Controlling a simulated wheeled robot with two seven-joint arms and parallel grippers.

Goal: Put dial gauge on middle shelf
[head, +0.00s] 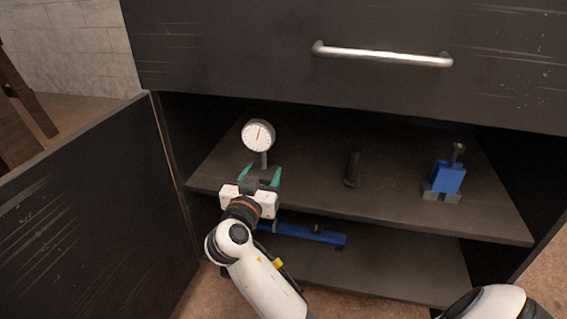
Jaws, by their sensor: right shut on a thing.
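My right gripper (260,175), with teal fingers, is at the shelf's front left, shut on the gauge's lower part. The grip itself is partly hidden by the gripper body. I cannot tell whether the gauge touches the shelf. My left gripper is out of view.
A black upright object (352,168) and a blue vise-like tool (446,178) stand on the middle shelf. A long blue tool (305,234) lies below on the lower shelf. The cabinet door (85,220) is open at left; a drawer with a metal handle (385,55) is above.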

